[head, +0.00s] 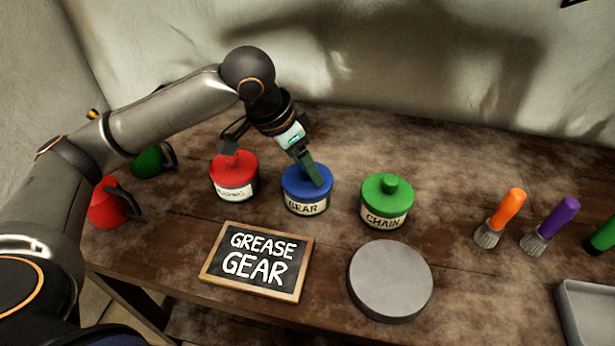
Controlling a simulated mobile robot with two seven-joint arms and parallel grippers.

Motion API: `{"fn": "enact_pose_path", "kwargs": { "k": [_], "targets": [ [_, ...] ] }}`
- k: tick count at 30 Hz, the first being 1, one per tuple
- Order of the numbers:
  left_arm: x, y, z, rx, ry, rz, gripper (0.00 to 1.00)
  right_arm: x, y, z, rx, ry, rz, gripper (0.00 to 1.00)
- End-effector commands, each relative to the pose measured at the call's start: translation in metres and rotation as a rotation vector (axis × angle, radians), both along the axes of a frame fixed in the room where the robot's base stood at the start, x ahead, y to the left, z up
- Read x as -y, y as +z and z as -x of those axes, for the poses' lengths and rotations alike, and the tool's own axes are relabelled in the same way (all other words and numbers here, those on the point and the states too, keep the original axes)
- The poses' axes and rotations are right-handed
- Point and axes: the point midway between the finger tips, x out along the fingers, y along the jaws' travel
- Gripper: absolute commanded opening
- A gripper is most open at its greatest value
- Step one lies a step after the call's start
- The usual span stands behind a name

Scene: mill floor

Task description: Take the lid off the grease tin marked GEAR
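The blue tin (293,198) with a label reading GEAR stands upright on the workbench, between a red tin and a green tin, with its blue lid on. My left gripper (272,167) is open, its fingers spread wide. One finger lies across the top of the blue lid in the picture and hides its knob; I cannot tell whether it touches. The other finger is above the red tin (236,181), near its knob. Nothing shows between the fingers. My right gripper is not in view.
The green CHAIN tin (387,205) stands right of GEAR. A sign (258,262) reading GREASE GEAR and a round grey disc (390,281) lie in front. Brushes (510,208) and a grey tray (592,312) are at right.

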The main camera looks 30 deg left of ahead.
Motion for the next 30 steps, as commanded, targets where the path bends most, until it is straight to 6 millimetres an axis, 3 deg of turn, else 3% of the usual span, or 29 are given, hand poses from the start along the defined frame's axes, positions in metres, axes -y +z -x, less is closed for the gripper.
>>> {"fn": "enact_pose_path", "kwargs": {
  "k": [2, 18, 30],
  "targets": [
    [-0.0001, 0.0004, 0.0000, 0.000, 0.000, 0.000, 0.61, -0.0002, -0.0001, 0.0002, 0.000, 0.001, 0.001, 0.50],
    [-0.0001, 0.0007, 0.0002, 0.000, 0.000, 0.000, 0.01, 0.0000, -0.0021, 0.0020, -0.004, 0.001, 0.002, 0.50],
    [0.0000, 0.0014, 0.0000, 0.001, 0.000, 0.001, 0.00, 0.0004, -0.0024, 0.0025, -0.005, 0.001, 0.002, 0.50]
  ]
}}
